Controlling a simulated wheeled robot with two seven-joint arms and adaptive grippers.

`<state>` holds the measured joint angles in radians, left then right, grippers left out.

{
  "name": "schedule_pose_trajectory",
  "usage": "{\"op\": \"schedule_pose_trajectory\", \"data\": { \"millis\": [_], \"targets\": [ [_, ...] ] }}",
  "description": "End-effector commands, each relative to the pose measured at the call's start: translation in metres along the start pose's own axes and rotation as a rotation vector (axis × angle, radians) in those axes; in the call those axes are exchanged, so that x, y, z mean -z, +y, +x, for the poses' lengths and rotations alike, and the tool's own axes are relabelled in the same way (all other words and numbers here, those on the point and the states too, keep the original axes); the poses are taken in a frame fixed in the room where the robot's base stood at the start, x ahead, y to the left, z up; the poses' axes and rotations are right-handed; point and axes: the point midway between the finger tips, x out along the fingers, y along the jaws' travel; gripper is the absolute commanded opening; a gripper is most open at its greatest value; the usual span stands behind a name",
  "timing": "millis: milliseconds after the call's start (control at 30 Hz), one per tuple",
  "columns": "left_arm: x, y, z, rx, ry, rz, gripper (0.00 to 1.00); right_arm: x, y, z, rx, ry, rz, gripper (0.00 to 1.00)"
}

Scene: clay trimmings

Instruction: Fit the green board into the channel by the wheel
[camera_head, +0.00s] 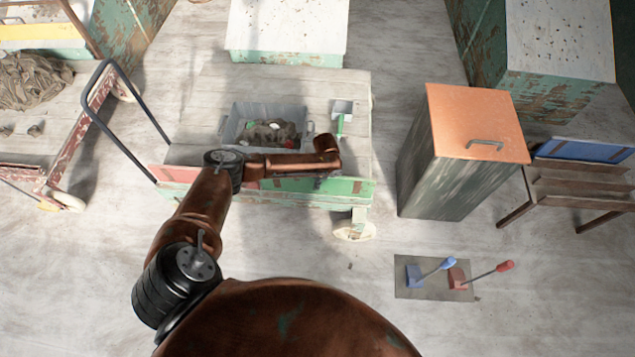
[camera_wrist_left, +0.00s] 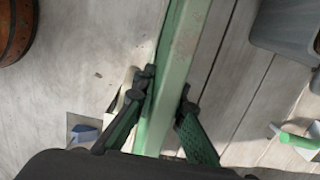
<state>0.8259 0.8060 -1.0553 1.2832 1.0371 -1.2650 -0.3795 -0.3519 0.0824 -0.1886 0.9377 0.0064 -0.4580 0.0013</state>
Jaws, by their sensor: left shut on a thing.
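The green board (camera_head: 295,185) with brown bands is at the near edge of a wooden cart (camera_head: 205,105), toward the right end. In the left wrist view the board (camera_wrist_left: 183,45) runs as a long narrow strip between my fingers. My left gripper (camera_wrist_left: 164,92) is shut on it; in the head view my arm largely hides the fingers. A pale wheel (camera_head: 355,231) shows below the cart's near right corner. The channel is not clearly visible, and I cannot tell whether the board is seated in it. My right gripper is not in view.
A grey bin (camera_head: 240,118) of clay trimmings and a green-handled scoop (camera_head: 341,122) are on the cart. A cabinet with an orange top (camera_head: 470,115) stands to the right. A dark push handle (camera_head: 130,95) rises left.

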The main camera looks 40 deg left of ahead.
Motion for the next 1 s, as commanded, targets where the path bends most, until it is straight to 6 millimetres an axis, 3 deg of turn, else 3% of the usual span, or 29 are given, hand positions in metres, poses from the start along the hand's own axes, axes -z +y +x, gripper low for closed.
{"op": "schedule_pose_trajectory", "data": {
  "millis": [1000],
  "targets": [
    [0.003,-0.001,0.022,0.001,0.001,-0.001,0.00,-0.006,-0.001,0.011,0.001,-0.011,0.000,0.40]
  ]
}}
